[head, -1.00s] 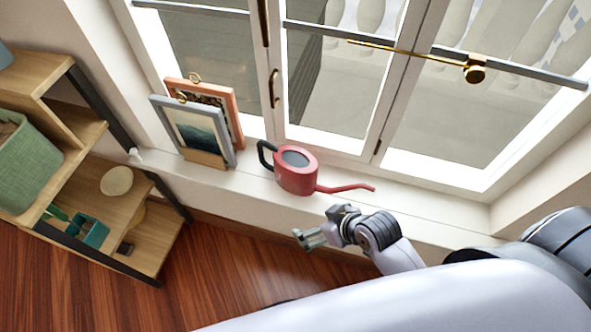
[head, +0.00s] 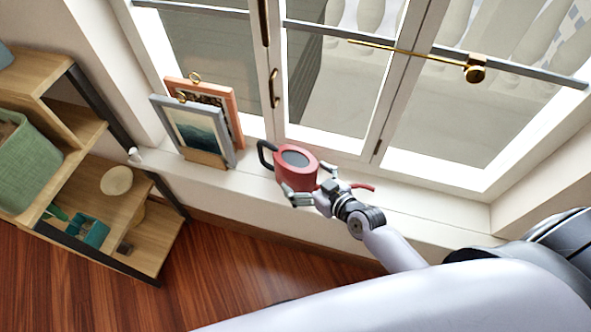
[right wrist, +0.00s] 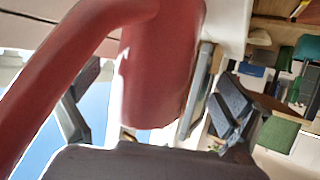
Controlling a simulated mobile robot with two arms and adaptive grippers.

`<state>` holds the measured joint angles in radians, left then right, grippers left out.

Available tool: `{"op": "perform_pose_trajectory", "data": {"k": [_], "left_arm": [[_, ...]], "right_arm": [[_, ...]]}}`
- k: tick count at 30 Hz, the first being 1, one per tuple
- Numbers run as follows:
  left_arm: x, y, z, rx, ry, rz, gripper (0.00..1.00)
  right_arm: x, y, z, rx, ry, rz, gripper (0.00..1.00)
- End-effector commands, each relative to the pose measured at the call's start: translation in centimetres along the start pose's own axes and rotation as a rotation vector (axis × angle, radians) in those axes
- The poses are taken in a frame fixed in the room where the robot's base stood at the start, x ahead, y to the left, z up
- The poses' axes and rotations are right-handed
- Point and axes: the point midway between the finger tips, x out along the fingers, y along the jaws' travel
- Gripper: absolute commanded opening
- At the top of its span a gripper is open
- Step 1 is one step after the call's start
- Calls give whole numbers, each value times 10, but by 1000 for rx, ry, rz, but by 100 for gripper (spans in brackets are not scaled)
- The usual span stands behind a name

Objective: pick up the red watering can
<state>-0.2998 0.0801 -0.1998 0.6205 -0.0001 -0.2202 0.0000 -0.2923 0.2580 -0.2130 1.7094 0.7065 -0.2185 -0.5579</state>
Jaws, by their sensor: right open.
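The red watering can (head: 294,170) stands on the white windowsill in the head view. My left gripper is not in view.
Two picture frames (head: 197,135) lean in a holder on the sill, left of the can. The window (head: 330,100) is right behind the can. A wooden shelf (head: 120,215) with a green basket (head: 25,165) stands at the left. The sill is clear to the right.

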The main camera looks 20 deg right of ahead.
Motion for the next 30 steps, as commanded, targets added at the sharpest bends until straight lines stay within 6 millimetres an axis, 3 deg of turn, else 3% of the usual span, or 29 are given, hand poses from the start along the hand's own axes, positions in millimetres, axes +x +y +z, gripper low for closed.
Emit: {"op": "perform_pose_trajectory", "data": {"k": [9, 18, 30], "left_arm": [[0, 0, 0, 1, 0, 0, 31], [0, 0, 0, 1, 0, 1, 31], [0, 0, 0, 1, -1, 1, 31]], "right_arm": [[44, 0, -1, 0, 0, 0, 96], [48, 0, -1, -1, -2, 0, 96], [48, 0, -1, -1, -2, 0, 69]]}}
